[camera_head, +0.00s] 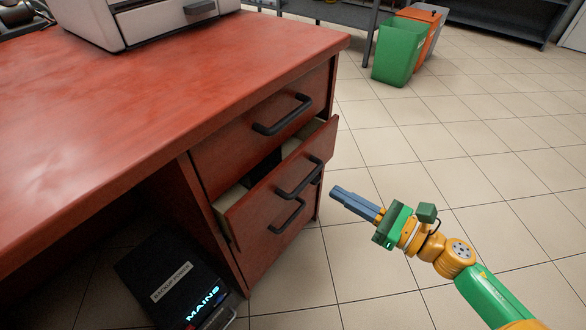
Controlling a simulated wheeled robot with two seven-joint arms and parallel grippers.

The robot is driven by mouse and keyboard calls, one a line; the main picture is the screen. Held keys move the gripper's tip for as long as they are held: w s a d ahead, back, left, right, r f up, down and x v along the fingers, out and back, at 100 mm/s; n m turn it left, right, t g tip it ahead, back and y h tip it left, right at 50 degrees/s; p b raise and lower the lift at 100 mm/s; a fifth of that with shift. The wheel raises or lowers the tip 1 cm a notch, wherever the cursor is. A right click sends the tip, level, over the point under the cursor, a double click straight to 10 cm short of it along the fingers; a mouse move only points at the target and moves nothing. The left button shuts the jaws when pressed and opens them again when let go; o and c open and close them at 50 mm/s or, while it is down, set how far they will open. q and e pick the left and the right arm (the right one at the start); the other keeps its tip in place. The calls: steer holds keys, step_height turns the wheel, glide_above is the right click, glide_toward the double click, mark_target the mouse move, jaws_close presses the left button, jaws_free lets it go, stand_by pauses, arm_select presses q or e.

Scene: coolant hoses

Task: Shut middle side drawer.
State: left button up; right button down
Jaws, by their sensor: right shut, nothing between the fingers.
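The middle side drawer (270,185) of the red desk stands partly open, its front tilted in view and jutting out past the drawers above and below. Its black bar handle (300,178) is on the front. Part of its pale inside shows along the top gap. My right gripper (334,192) is shut and empty, its blue-grey fingers pointing left toward the drawer front, just right of it and apart from the handle as far as I can tell. My left gripper is not in view.
The top drawer (232,138) and bottom drawer (264,240) look closed. A black backup power box (165,270) stands on the floor under the desk (180,90). A green bin (398,52) stands at the back. The tiled floor on the right is clear.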

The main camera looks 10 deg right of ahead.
mark_target(288, 165)
steer(key=x, duration=1)
steer(key=shift+w+a, duration=0.15)
steer(key=shift+w, duration=0.05)
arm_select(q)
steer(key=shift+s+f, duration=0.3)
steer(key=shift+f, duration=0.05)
arm_select(e)
steer(key=shift+w+a, duration=0.1)
steer(key=shift+w+a, duration=0.1)
